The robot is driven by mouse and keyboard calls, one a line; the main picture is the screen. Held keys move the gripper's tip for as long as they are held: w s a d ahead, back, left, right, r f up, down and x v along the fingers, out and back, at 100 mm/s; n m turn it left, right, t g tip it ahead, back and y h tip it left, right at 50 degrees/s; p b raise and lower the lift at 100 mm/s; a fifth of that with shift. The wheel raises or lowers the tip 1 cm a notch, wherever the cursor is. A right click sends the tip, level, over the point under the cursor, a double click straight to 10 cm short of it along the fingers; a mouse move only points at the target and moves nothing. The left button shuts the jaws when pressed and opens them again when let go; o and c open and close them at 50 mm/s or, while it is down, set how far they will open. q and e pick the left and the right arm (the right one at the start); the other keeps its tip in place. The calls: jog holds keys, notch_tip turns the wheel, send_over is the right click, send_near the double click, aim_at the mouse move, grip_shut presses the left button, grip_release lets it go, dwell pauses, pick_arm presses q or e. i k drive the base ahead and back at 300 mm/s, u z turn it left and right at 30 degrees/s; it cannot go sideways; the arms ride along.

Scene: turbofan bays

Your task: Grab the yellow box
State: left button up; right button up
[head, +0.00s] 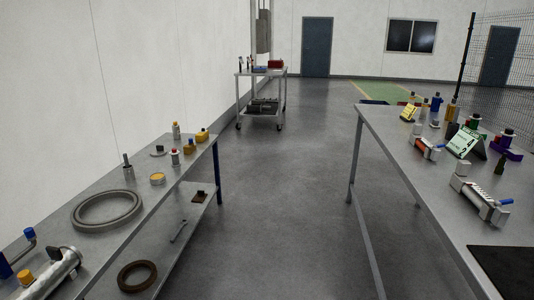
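A small yellow-orange box (202,135) sits on the left metal table (135,185), near its far right corner. A second small yellow-orange item (189,146) stands just in front of it and to its left; it is too small to tell whether it is also a box. A yellow item with dark markings (408,113) stands tilted near the far left corner of the right table (420,180). Neither of my grippers shows in the head view.
The left table also holds a grey ring (80,219), a yellow-topped tin (157,179) and small bottles. The right table holds tools, bottles and a sign (464,142). Clear floor (280,200) lies between them, with a cart (262,95) at the back.

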aim_at(201, 136)
jog(key=z, duration=0.3)
jog(key=i, duration=2.7)
jog(key=u, duration=0.5)
jog(key=i, duration=2.7)
jog(key=u, duration=1.2)
jog(key=i, duration=0.75)
jog(key=u, duration=0.25)
